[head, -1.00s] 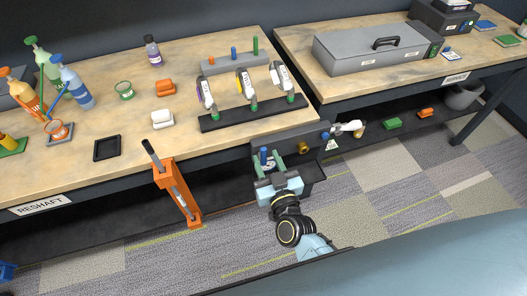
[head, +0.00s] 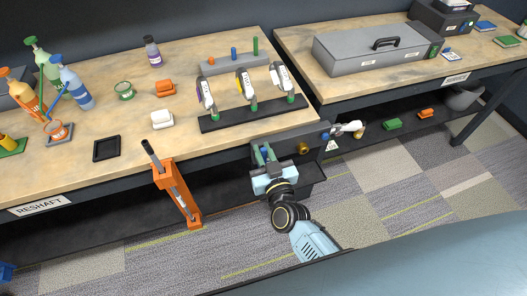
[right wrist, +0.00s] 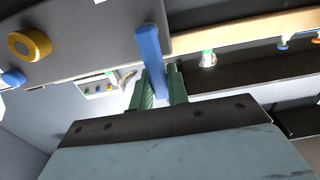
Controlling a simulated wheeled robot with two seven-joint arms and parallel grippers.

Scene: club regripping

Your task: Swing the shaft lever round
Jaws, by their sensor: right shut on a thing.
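A blue lever (right wrist: 149,50) stands out from a dark grey machine (head: 288,136) fixed at the bench's front edge. My right gripper (head: 265,155) is at the left part of this machine, in front of its face. In the right wrist view its green fingers (right wrist: 160,88) are shut on the blue lever, one on each side. The lever's far end shows beyond the fingertips. In the head view the fingers hide most of the lever. My left gripper is in neither view.
A brass-coloured knob (head: 303,149) and a blue knob (head: 325,136) sit on the machine to the right of my gripper. A white club head (head: 348,128) sticks out at its right end. An orange stand (head: 184,196) is at the left. The carpet in front is clear.

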